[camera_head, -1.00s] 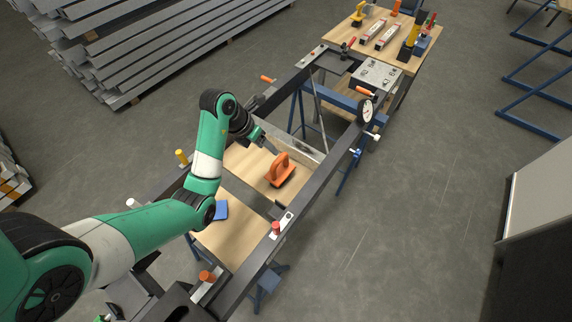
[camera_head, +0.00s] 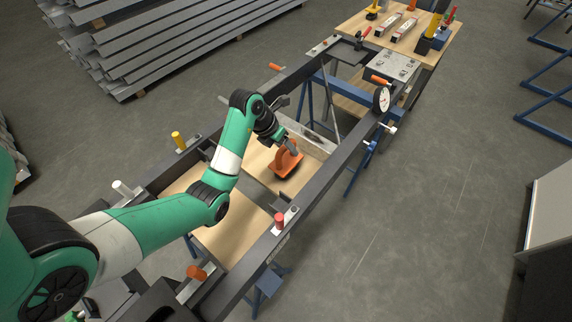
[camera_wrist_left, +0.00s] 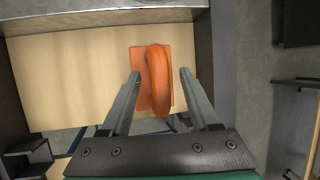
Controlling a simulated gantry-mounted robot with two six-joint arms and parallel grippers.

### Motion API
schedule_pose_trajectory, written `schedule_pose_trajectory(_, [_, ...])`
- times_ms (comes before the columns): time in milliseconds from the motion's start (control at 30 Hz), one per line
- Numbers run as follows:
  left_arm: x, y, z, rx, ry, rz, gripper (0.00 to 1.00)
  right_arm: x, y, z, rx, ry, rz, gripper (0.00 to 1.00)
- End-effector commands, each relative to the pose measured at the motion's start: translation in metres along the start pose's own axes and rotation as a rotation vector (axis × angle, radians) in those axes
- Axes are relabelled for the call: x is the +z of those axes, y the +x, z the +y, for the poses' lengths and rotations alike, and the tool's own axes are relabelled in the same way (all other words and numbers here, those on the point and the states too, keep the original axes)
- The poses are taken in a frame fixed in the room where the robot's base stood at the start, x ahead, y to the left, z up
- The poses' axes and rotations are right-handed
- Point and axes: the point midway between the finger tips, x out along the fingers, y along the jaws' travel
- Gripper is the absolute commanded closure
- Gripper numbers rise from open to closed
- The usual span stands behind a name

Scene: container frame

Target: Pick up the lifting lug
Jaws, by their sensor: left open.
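The lifting lug (camera_head: 285,161) is an orange loop on a flat orange base plate. It rests on a pale wooden board (camera_head: 257,162) inside the dark frame. My left gripper (camera_head: 289,146) is at the lug, its fingers beside the top of the loop. In the left wrist view the lug (camera_wrist_left: 159,85) stands between the two open fingers of my left gripper (camera_wrist_left: 161,74). A gap shows on each side of the loop, and no grip is visible. The gripper partly covers the lug in the head view. My right gripper is not in view.
The dark frame rail (camera_head: 330,170) runs close to the right of the lug. A light metal crosspiece (camera_head: 312,141) lies just beyond it. A round gauge (camera_head: 381,100) and a red-handled clamp (camera_head: 280,220) stand on the rail. A wooden table (camera_head: 418,42) with tools is farther back.

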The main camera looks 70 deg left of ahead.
Motion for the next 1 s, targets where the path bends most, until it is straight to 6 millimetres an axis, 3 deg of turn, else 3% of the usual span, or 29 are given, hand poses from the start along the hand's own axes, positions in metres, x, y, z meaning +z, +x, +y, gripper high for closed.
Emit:
schedule_pose_trajectory(167, [0.0008, -0.0004, -0.0004, 0.0, 0.0, -0.001, 0.38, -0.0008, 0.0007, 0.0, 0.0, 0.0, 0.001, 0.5])
schedule_pose_trajectory(500, [0.0006, -0.0005, -0.0004, 0.0, 0.0, -0.001, 0.97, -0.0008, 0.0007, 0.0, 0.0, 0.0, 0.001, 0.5])
schedule_pose_trajectory(533, [0.0006, -0.0005, -0.0004, 0.0, 0.0, -0.001, 1.0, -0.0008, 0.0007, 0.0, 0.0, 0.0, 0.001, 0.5])
schedule_pose_trajectory(1000, [0.0005, -0.0005, -0.0004, 0.0, 0.0, 0.0, 1.0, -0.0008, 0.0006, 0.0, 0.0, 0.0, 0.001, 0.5])
